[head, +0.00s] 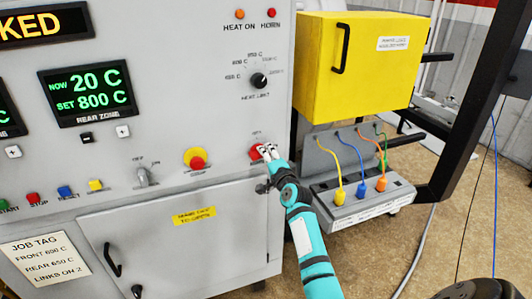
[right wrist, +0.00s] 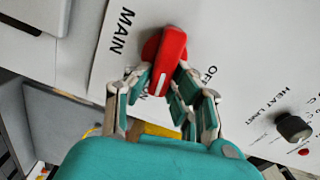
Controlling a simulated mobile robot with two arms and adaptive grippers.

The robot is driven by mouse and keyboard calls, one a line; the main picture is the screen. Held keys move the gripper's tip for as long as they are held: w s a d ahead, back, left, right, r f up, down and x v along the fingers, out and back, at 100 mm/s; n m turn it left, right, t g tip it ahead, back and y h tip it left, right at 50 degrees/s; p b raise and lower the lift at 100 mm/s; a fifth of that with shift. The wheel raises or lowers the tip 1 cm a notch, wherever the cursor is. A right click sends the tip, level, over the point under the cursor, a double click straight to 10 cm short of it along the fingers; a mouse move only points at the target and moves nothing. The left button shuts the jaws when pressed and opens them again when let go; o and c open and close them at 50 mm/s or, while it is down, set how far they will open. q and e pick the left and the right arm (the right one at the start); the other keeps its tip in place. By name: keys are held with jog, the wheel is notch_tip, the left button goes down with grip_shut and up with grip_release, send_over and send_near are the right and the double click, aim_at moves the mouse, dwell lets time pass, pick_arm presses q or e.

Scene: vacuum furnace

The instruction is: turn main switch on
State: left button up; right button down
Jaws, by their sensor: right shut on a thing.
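The red main switch (head: 255,152) is on the grey furnace panel, low at the right, partly hidden by my right gripper (head: 268,151). In the right wrist view its red handle (right wrist: 170,58) stands upright in the picture, slightly tilted, with a white line on its lower part. The label MAIN is to its left there, and a partly hidden label starting with "OF" is to its right. My right gripper (right wrist: 163,78) is shut on the handle, one finger on each side. My left gripper is not in view.
The heat limit knob (head: 259,80) is above the switch. A red and yellow emergency button (head: 195,159) and a smaller grey switch (head: 144,175) are to its left. A yellow box (head: 365,95) and a socket block with coloured plugs (head: 372,207) are to its right.

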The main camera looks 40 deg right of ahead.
jog(key=shift+f+m, duration=0.2)
jog(key=shift+m, duration=0.8)
jog(key=c, duration=1.2)
grip_release()
jog(key=shift+s, duration=0.1)
jog(key=v, duration=1.1)
jog(key=shift+s, duration=0.4)
jog(key=shift+a, duration=0.15)
